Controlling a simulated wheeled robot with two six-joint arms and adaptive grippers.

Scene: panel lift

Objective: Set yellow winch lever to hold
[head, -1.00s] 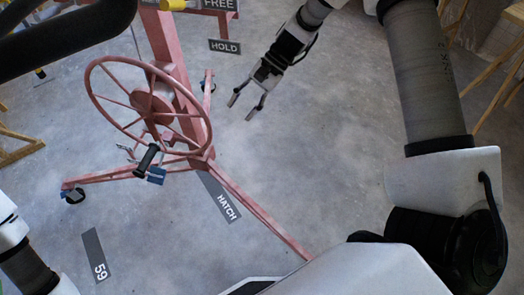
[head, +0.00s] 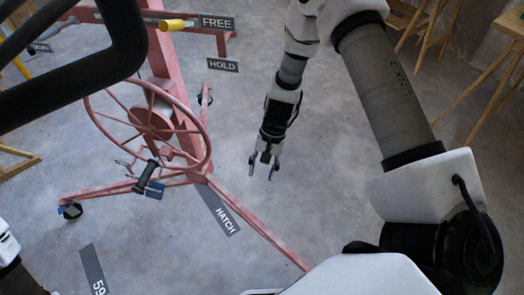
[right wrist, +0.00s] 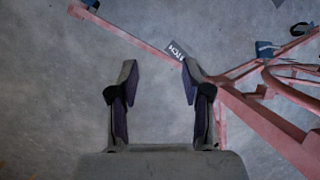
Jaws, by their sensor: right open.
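The yellow winch lever (head: 175,25) is at the top of the head view, on the red panel lift (head: 170,62). It lies roughly level, its grip beside the FREE label (head: 216,22). The HOLD label (head: 222,65) is below FREE. My right gripper (head: 262,172) is open and empty, pointing down, below and right of the lever and apart from the lift. Its open fingers also show in the right wrist view (right wrist: 159,75), with bare floor between them. My left gripper is out of view; the lever is not seen in the right wrist view.
The red handwheel (head: 150,130) with a black handle (head: 146,176) is left of my right gripper. The lift's red leg (head: 262,232) runs along the floor beside the HATCH label (head: 220,210). Wooden trestles (head: 495,75) stand at the right. Floor between is clear.

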